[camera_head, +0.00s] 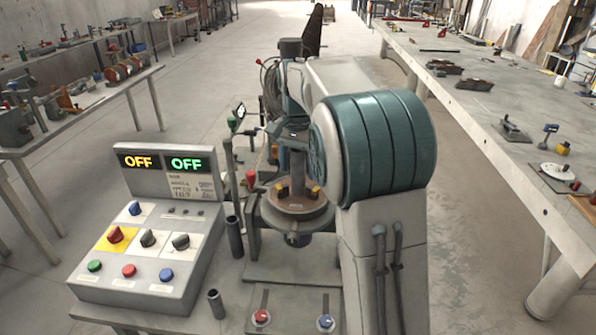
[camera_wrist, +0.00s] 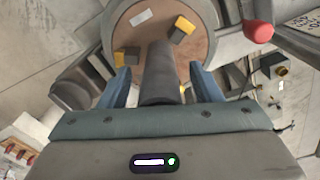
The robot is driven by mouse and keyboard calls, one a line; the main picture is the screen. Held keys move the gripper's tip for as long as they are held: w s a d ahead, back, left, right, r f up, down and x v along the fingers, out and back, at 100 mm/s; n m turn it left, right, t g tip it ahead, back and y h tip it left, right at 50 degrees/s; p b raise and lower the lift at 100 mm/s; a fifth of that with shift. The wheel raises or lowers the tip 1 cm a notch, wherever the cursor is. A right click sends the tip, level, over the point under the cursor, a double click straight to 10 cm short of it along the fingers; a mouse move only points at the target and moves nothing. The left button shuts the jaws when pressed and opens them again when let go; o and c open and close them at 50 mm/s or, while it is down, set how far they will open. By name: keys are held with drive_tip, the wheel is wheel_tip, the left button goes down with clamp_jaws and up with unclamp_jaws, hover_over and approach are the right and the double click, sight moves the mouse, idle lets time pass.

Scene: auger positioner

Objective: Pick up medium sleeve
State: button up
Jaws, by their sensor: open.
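A dark grey upright cylinder (camera_head: 297,167), which looks like the medium sleeve, stands on the round brown plate (camera_head: 290,207) of the positioner. My gripper (camera_head: 294,134) is above the plate at the top of this cylinder. In the wrist view the cylinder (camera_wrist: 158,72) lies between the two blue fingers of my gripper (camera_wrist: 163,85), with a gap on each side. The fingers are open. Two other dark sleeves stand on the bench, a taller one (camera_head: 235,238) and a short one (camera_head: 216,304). The printed sizes cannot be read.
Yellow-and-dark clamp blocks (camera_wrist: 182,28) sit on the plate around the cylinder. A red knob (camera_head: 251,178) stands left of the plate. A control box (camera_head: 150,255) with two "OFF" displays is at the left. Red (camera_head: 261,317) and blue (camera_head: 326,322) knobs are in front.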

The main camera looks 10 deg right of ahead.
drive_tip(key=shift+c, duration=0.4)
clamp_jaws()
drive_tip(key=shift+r, duration=0.1)
